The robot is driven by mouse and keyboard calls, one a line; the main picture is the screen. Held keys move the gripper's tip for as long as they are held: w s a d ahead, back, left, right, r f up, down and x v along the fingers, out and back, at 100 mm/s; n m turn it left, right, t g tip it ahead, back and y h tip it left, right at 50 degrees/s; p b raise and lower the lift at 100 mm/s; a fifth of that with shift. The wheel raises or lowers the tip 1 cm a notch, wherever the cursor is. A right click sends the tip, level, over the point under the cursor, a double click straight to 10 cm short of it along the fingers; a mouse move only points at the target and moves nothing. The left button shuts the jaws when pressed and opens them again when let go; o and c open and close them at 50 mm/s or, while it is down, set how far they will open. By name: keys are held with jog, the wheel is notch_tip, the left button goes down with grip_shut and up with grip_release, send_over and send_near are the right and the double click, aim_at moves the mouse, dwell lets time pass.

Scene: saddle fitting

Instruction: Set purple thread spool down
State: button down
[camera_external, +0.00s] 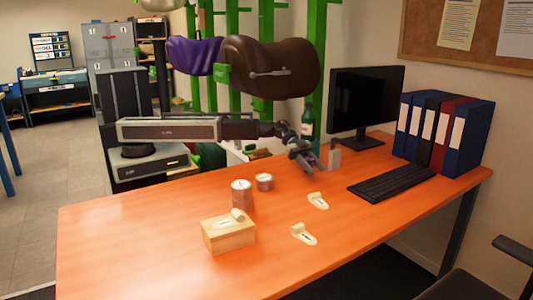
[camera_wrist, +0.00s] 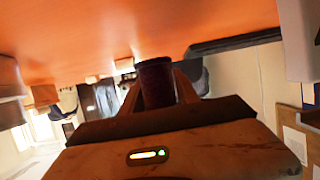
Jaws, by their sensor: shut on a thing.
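The purple thread spool (camera_wrist: 156,84) shows in the wrist view as a dark purple cylinder between the two fingers of my gripper (camera_wrist: 158,92). My gripper is shut on it. In the external view my gripper (camera_external: 303,160) is over the back part of the orange table (camera_external: 150,240), in front of the monitor's left side. The spool cannot be made out clearly there. I cannot tell whether it touches the table.
Two cans (camera_external: 241,196) (camera_external: 264,182) stand left of my gripper. A wooden box (camera_external: 228,237) and two small pale items (camera_external: 317,202) (camera_external: 303,234) lie nearer. A keyboard (camera_external: 388,183), monitor (camera_external: 365,100) and binders (camera_external: 440,130) fill the right. The table's left front is clear.

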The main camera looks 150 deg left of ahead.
aim_at(320, 184)
jog(key=shift+w+a+f, duration=0.15)
jog(key=shift+w+a, duration=0.85)
jog(key=shift+w, duration=0.1)
notch_tip(320, 184, down, 4)
jog(key=b, duration=0.4)
jog(key=shift+r, duration=0.25)
jog(key=shift+f, duration=0.15)
jog(key=c, duration=0.9)
grip_release()
